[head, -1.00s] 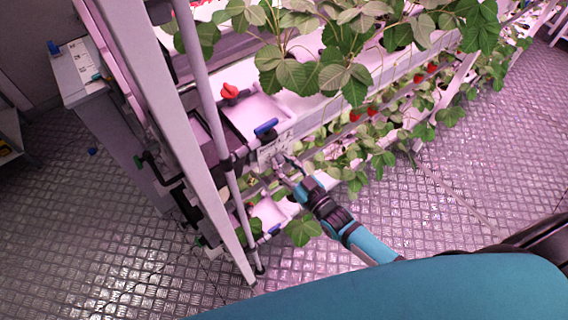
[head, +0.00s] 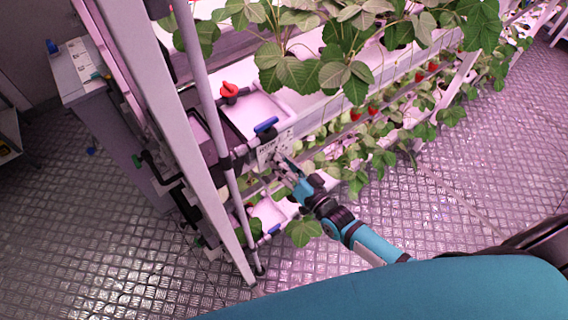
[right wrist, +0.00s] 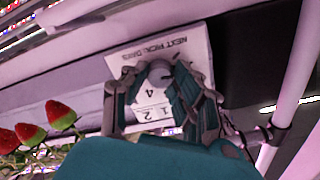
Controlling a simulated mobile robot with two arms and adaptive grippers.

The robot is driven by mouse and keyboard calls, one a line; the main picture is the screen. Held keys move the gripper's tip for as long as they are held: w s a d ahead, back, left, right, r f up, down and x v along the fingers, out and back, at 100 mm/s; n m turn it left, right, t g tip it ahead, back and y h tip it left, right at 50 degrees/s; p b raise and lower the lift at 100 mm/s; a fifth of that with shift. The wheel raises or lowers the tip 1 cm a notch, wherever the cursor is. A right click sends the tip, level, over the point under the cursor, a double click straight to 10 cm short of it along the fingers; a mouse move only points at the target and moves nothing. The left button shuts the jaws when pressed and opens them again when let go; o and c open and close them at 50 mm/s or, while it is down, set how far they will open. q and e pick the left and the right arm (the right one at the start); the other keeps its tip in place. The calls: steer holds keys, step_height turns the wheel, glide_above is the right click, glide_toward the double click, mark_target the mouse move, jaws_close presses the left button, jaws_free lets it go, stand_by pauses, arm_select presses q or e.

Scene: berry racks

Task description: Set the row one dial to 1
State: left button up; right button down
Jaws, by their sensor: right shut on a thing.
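The row one dial (right wrist: 158,72) is a small round grey knob on a white label plate (right wrist: 188,42) in the right wrist view. The plate reads "NEXT PICK: DAYS" upside down, with printed numbers 4, 2 and 1 showing below the knob. My right gripper (right wrist: 160,82) has its fingers on both sides of the knob and is shut on it. A small dark mark shows on the knob; its exact direction is hard to tell. In the head view my right gripper (head: 284,168) reaches the white plate (head: 272,149) on the rack's end and hides the dial. My left gripper is not in view.
A red valve handle (head: 230,91) and a blue valve handle (head: 266,125) sit on the rack close by. A grey upright pole (head: 207,95) stands left of the plate. Strawberry plants (head: 310,70) hang along the rack. The metal floor (head: 480,150) at the right is clear.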

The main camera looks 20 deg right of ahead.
steer(key=shift+m, duration=0.6)
steer(key=c, duration=1)
jaws_free()
steer(key=shift+c, duration=0.2)
steer(key=shift+s, duration=0.1)
steer(key=v, duration=1.2)
